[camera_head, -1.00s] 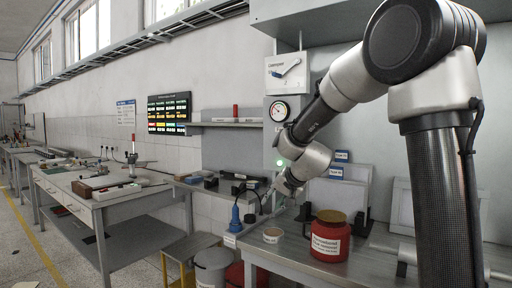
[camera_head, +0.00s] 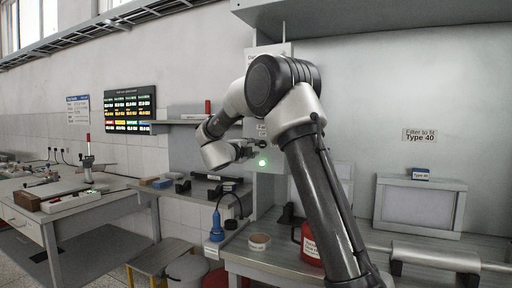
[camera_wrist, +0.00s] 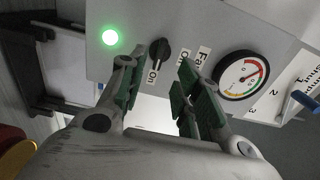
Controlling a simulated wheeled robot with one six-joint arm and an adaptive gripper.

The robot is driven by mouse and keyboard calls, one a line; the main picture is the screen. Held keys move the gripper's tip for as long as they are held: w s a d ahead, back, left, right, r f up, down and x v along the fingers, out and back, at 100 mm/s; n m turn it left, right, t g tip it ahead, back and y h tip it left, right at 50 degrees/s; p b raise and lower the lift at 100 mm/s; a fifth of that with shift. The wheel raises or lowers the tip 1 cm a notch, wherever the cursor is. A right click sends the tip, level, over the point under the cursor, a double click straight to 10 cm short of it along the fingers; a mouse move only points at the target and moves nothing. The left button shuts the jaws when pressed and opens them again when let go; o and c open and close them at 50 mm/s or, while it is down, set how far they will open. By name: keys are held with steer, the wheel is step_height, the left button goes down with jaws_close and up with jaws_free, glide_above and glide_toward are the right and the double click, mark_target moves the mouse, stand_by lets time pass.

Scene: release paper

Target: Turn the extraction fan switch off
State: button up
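The fan switch is a small black knob (camera_wrist: 159,51) on a grey panel (camera_wrist: 205,25) in the wrist view. An "On" label (camera_wrist: 153,72) sits just below it, and the knob's narrow end appears to point that way. A second small label beside it is hard to read. A "Fan" label (camera_wrist: 200,58) is farther right. My gripper (camera_wrist: 162,60) is open and empty, its green-padded fingers on either side of the knob in the picture; contact is not visible. In the head view my gripper (camera_head: 248,151) is beside the panel, and my arm hides the knob.
A lit green lamp (camera_wrist: 110,37) is left of the knob, also seen in the head view (camera_head: 262,161). A round gauge (camera_wrist: 242,74) is right of it. Below the panel, a bench holds a red container (camera_head: 308,246) and a small round tub (camera_head: 259,242).

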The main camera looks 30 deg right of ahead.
mark_target(260, 145)
steer(key=x, duration=0.7)
jaws_close()
